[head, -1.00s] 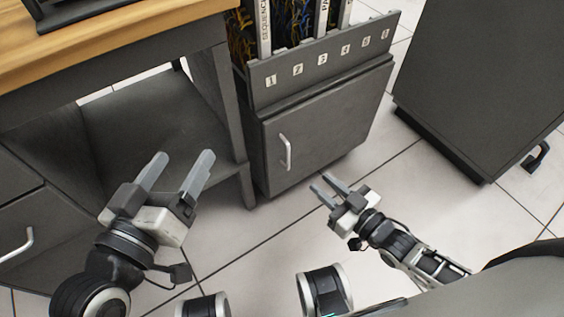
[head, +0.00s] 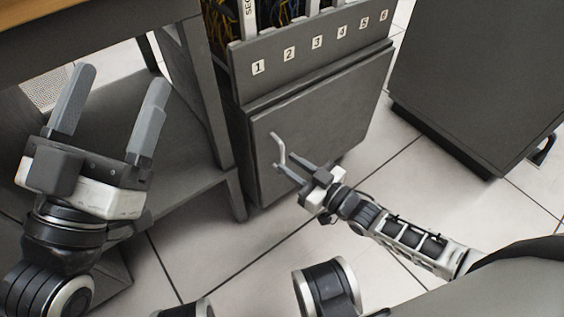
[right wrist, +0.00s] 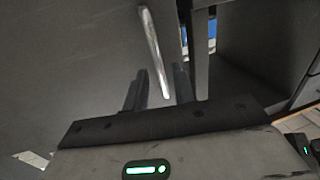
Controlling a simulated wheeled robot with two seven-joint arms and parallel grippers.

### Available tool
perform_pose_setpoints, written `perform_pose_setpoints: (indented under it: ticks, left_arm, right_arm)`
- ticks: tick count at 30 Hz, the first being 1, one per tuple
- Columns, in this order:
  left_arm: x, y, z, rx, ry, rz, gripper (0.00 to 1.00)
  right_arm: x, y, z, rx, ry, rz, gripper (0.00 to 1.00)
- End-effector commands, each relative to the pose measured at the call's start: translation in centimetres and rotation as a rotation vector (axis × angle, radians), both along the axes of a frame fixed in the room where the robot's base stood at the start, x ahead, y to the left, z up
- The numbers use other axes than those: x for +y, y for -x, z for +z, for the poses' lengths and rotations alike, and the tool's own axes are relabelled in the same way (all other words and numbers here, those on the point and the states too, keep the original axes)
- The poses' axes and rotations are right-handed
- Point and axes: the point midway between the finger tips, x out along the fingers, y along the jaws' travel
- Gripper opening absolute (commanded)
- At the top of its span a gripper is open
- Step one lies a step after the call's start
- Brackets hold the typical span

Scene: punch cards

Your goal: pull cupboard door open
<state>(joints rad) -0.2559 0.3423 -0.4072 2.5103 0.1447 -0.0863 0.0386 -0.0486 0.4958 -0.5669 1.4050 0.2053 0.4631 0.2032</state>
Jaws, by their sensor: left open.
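The grey cupboard door (head: 325,125) is below the numbered panel in the head view and looks closed. Its pale bar handle (head: 279,150) is near the door's left edge. My right gripper (head: 284,160) is at the lower part of the handle, with its fingers apart. In the right wrist view the handle (right wrist: 154,50) runs down between the two fingers (right wrist: 160,82), with a gap on either side; I cannot tell if either touches it. My left gripper (head: 120,75) is open and empty at the left, in front of the desk.
A numbered panel (head: 318,50) with cables behind it is above the door. A desk with a wooden top (head: 60,12) and a grey leg (head: 200,90) stands to the left. A dark cabinet (head: 480,80) stands at the right.

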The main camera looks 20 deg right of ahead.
Motion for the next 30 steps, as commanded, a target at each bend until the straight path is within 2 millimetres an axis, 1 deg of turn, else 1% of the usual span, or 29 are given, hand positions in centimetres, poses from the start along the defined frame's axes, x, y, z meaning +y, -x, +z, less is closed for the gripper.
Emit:
perform_pose_setpoints:
  ticks: [1,3,7,11,18,19,20,21,22,27,30]
  left_arm:
    - [0.0,0.2,0.2,-0.052,-0.014,0.003,0.73]
    - [-0.1,0.5,0.9,-0.115,-0.027,0.006,0.73]
    - [-0.2,0.9,1.7,-0.196,-0.044,0.011,0.73]
    - [-0.2,1.1,2.1,-0.229,-0.051,0.013,0.73]
    - [-0.2,1.2,2.2,-0.233,-0.051,0.013,0.73]
    - [-0.2,1.2,2.2,-0.232,-0.051,0.012,0.73]
    - [-0.2,1.2,2.2,-0.232,-0.051,0.012,0.73]
    - [-0.2,1.2,2.2,-0.231,-0.051,0.012,0.73]
    - [-0.2,1.2,2.2,-0.231,-0.051,0.012,0.73]
    - [-0.2,1.2,2.2,-0.231,-0.051,0.012,0.73]
    - [-0.2,1.1,2.4,-0.221,-0.048,0.010,0.73]
  right_arm:
    - [0.5,-0.8,-0.2,-0.003,-0.002,0.000,0.27]
    - [1.0,-1.6,-0.2,-0.002,-0.001,0.000,0.27]
    - [1.6,-2.6,-0.2,0.001,-0.001,0.000,0.27]
    - [1.9,-3.1,0.0,0.001,-0.001,0.000,0.27]
    - [1.9,-3.1,0.0,0.001,0.000,0.000,0.27]
    - [1.9,-3.1,0.0,0.001,0.000,0.000,0.21]
    - [1.9,-3.1,0.0,0.001,0.000,0.000,0.13]
    - [1.9,-3.1,0.0,0.001,0.000,0.000,0.01]
    - [1.9,-3.1,0.0,0.001,0.000,0.000,0.00]
    - [1.8,-3.0,0.0,0.001,0.000,-0.001,0.00]
    - [1.4,-2.6,0.0,0.003,0.001,-0.005,0.00]
